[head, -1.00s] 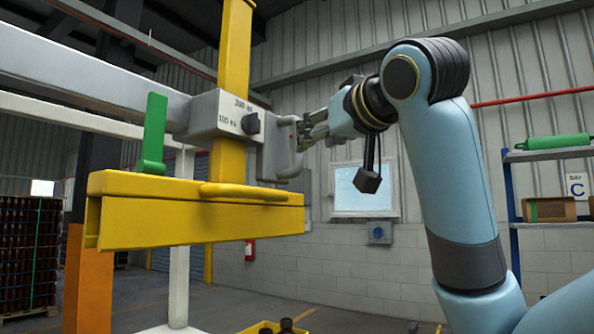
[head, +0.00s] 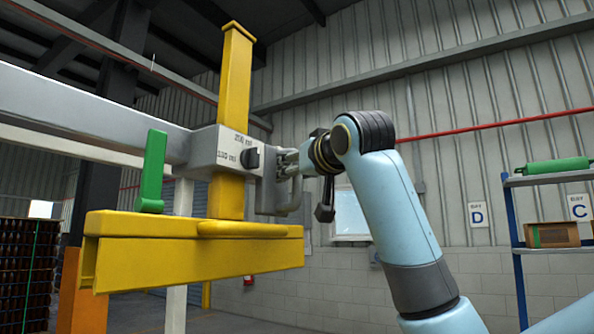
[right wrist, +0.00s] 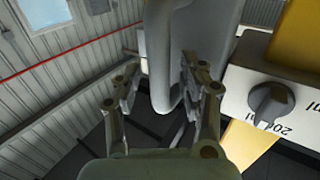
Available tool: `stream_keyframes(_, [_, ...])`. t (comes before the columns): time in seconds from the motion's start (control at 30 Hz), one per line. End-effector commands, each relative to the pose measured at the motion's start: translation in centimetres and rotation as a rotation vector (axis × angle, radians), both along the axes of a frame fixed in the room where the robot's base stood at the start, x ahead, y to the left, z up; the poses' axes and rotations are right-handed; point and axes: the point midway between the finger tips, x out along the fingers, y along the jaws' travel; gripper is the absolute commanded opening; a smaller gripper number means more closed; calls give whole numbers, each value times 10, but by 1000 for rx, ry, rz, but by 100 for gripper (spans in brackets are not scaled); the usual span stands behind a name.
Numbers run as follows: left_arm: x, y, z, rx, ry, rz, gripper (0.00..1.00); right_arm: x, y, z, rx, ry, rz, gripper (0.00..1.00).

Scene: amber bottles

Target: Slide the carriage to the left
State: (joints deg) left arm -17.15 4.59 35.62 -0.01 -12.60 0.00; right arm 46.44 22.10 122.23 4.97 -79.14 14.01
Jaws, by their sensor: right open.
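The carriage (head: 206,148) is a light grey block with a black knob (head: 250,158) and volume markings. It sits at the right part of a long grey rail, around a yellow upright post (head: 235,70). A grey looped handle (head: 295,196) sticks out on its right side. My right gripper (head: 287,163) is at the upper part of this handle. In the right wrist view the gripper (right wrist: 160,82) is open, with its fingers on either side of the handle bar (right wrist: 160,60); whether they touch it cannot be told. My left gripper is not in view.
A yellow beam (head: 190,262) hangs low on the post, in front of the rail (head: 80,115). A green upright tab (head: 152,175) stands at the beam's left part, left of the carriage. Shelving with boxes (head: 555,235) stands at the far right.

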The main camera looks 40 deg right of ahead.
Motion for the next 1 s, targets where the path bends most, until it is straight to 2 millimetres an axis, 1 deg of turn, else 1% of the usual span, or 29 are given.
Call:
stream_keyframes(0.1, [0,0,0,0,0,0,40,0,0,0,0,0,0,42])
stream_keyframes(0.13, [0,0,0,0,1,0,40,0,0,0,0,0,0,39])
stream_keyframes(0.43, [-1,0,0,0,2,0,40,0,0,0,0,0,0,0])
stream_keyframes(1.0, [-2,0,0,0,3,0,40,-1,0,-1,0,2,0,0])
